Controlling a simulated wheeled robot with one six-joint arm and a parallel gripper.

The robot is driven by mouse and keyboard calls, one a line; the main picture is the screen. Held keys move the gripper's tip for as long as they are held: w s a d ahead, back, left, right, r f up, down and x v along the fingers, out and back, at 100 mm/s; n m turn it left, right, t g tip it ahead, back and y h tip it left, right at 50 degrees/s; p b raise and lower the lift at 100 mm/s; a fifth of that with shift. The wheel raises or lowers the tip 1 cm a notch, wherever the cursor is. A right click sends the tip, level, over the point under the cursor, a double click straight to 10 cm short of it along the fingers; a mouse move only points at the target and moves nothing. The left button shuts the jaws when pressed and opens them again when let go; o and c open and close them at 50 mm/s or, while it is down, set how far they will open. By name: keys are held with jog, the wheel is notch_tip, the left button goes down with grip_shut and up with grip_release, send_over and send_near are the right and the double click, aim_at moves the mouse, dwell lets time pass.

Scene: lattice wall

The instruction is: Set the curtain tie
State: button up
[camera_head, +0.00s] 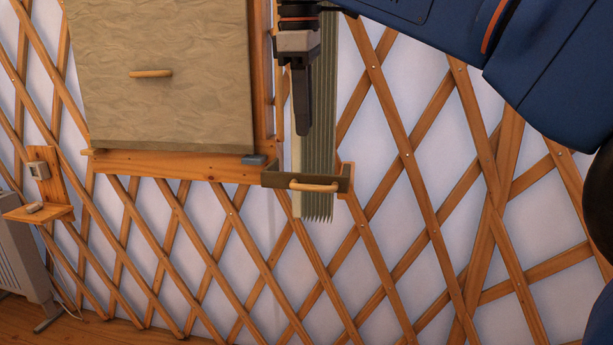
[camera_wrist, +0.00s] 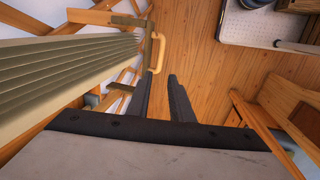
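The curtain (camera_head: 321,110) is a pleated grey-green strip hanging beside the window frame; in the wrist view it runs along the left (camera_wrist: 70,75). The tie looks like a dark bracket (camera_head: 268,179) with a pale wooden handle (camera_head: 314,187) around the curtain's lower part. The handle also shows in the wrist view (camera_wrist: 157,53), just beyond the fingertips. My gripper (camera_head: 302,132) points down in front of the curtain, above the handle and apart from it. In the wrist view my gripper (camera_wrist: 158,80) shows a gap between its two fingers, with nothing held.
A beige blind (camera_head: 165,100) with a small wooden handle (camera_head: 150,73) covers the window. A wooden sill (camera_head: 170,165) runs beneath it. Lattice slats (camera_head: 400,150) cover the wall. A small wooden shelf (camera_head: 38,213) and a pale radiator (camera_head: 22,265) stand at left.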

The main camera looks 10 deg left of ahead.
aim_at(307, 184)
jog(key=w+f, duration=0.1)
jog(key=f, duration=0.7)
jog(key=w+f, duration=0.1)
jog(key=f, duration=0.3)
jog(key=shift+w+d+f, duration=0.15)
jog(key=shift+w+f, duration=0.15)
jog(key=shift+f, duration=0.1)
grip_shut()
